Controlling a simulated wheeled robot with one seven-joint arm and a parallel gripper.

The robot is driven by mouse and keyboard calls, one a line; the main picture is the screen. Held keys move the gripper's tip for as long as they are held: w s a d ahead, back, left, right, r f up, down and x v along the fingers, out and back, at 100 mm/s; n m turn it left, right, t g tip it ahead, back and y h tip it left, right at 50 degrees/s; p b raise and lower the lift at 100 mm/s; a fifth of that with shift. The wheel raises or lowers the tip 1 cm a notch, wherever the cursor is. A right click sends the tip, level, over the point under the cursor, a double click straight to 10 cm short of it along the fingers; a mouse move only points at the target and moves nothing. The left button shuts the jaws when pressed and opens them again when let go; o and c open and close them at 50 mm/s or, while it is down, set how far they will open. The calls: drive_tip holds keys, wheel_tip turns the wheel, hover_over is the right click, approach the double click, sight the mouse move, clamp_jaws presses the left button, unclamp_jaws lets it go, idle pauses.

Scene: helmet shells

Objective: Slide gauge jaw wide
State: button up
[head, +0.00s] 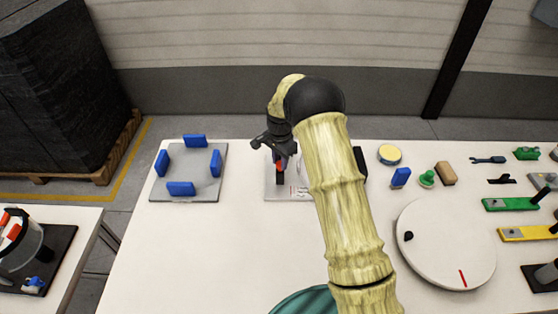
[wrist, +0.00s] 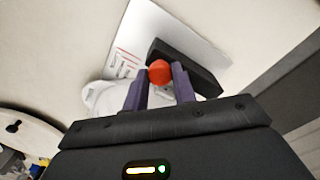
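The gauge is a pale plate (head: 272,194) with printed red lines, lying flat near the table's back edge; it also shows in the wrist view (wrist: 170,34). On it stands a dark jaw block (wrist: 192,72) with a red knob (wrist: 159,72). In the head view the red knob (head: 279,166) shows just below my gripper (head: 277,156). In the wrist view my gripper's two purple fingers (wrist: 160,82) stand on either side of the knob and appear shut on it. My arm hides the right part of the gauge in the head view.
A grey plate with several blue blocks (head: 181,188) lies left of the gauge. A white turntable (head: 446,245) is at the right, with small parts behind it. A pale rounded thing (wrist: 100,97) lies beside the gauge in the wrist view. The table's left front is clear.

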drive_tip(key=o, duration=0.4)
drive_tip(key=shift+a, duration=0.45)
drive_tip(key=shift+d, duration=0.15)
drive_tip(key=shift+d, duration=0.1)
drive_tip(key=shift+r, duration=0.65)
wheel_tip(320, 180, up, 16)
drive_tip(key=shift+r+b, duration=0.1)
drive_tip(key=shift+b, duration=0.8)
drive_tip(key=s+d+f+n+t, duration=0.1)
drive_tip(key=s+d+n, duration=0.2)
drive_tip(key=s, duration=0.6)
drive_tip(key=s+d+f+n, duration=0.1)
drive_tip(key=s+d+n, duration=0.2)
drive_tip(key=s, duration=0.7)
drive_tip(key=s+d+f+n+t, duration=0.1)
drive_tip(key=s+d+n, duration=0.3)
drive_tip(key=s, duration=0.6)
drive_tip(key=shift+d+f+t+p, duration=0.2)
drive_tip(key=shift+f+t+p, duration=0.1)
drive_tip(key=shift+f, duration=0.15)
drive_tip(key=shift+w, duration=0.1)
